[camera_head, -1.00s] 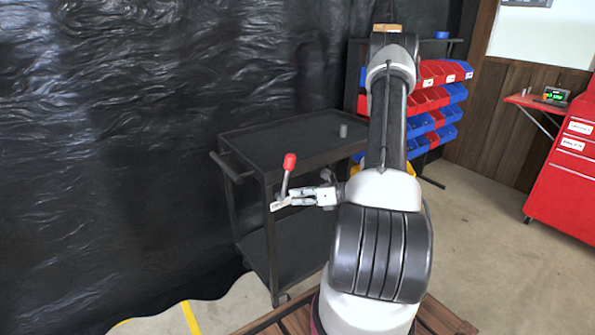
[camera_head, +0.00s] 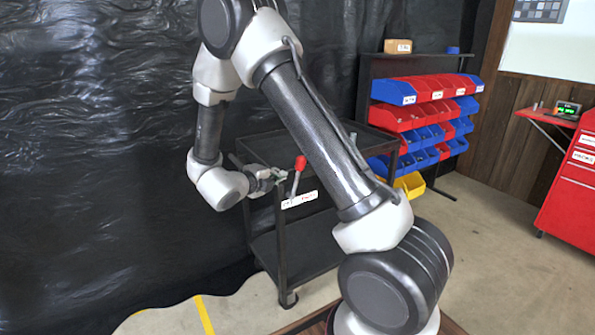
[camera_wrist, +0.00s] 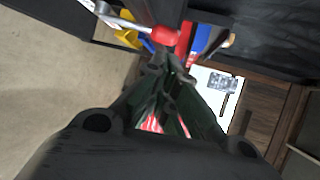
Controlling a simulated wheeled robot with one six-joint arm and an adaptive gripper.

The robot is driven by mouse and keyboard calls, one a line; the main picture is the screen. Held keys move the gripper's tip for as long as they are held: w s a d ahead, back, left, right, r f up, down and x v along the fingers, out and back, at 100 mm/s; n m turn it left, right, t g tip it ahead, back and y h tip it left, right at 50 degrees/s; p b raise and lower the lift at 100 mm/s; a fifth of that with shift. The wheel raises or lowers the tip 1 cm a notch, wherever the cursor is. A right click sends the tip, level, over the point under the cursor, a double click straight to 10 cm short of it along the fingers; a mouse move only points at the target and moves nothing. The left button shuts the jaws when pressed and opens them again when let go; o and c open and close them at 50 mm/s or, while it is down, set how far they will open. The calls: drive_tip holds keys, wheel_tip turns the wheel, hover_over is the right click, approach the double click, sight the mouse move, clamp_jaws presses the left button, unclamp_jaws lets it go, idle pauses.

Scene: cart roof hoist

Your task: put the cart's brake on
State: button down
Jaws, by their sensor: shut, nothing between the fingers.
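The black two-shelf cart (camera_head: 283,232) stands in front of the dark sheeting, partly hidden by my arm. Its brake lever (camera_head: 296,180), a grey rod with a red knob, stands at the near corner, tilted slightly right, above a white label plate (camera_head: 300,199). My gripper (camera_head: 279,175) is shut and empty, just left of the lever at about knob height or a little lower. Whether it touches the rod I cannot tell. In the wrist view, the red knob (camera_wrist: 165,35) shows just beyond the fingertips (camera_wrist: 172,75), with the rod running to the upper left.
A small grey cylinder (camera_head: 353,136) seems to stand on the cart's top, mostly behind my arm. A rack of red and blue bins (camera_head: 425,120) is behind to the right. A red cabinet (camera_head: 570,190) stands at the far right. The floor (camera_head: 490,250) between is clear.

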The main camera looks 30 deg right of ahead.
drive_tip(key=x, duration=1.3)
drive_tip(key=shift+w+d, duration=0.2)
drive_tip(key=shift+d, duration=0.1)
drive_tip(key=shift+d+r, duration=0.1)
drive_tip(key=shift+r, duration=0.05)
drive_tip(key=d+f+m+y, duration=0.1)
drive_tip(key=d+f+y, duration=0.1)
drive_tip(key=d, duration=0.3)
drive_tip(key=d+f+m+g+y, duration=0.1)
drive_tip(key=d+f+y, duration=0.1)
drive_tip(key=d+y, duration=0.2)
drive_tip(key=shift+d+f+g+y, duration=0.3)
drive_tip(key=shift+d+y, duration=0.1)
drive_tip(key=shift+d, duration=0.2)
drive_tip(key=shift+w, duration=0.15)
